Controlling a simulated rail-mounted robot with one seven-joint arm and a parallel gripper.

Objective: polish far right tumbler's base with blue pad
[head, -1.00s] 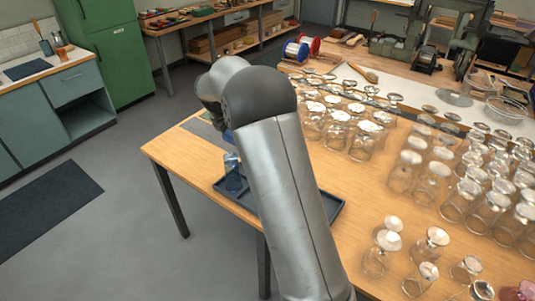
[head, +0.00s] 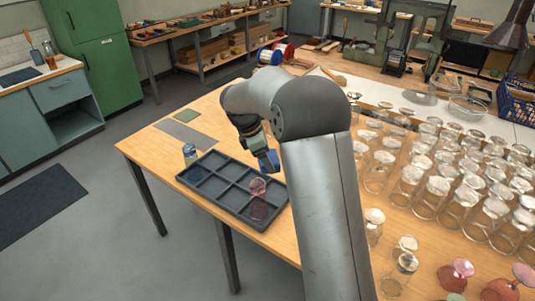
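A blue pad (head: 269,160) sits at the tip of my gripper (head: 263,151), which looks shut on it; the fingers are small and partly hidden by the pad and wrist. My gripper is above the far right part of a dark compartment tray (head: 213,200). A pinkish see-through tumbler (head: 259,202) stands in the tray's right part, below and slightly left of the pad, apart from it in the picture. A clear bluish tumbler (head: 190,154) stands at the tray's far left corner. My arm hides the table right of the tray.
Many clear upturned glasses (head: 437,187) crowd the table's right side, with pink ones (head: 455,273) at the near right. A grey mat (head: 184,134) and a green square (head: 187,115) lie flat behind the tray. The wooden table's (head: 150,146) left edge is clear.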

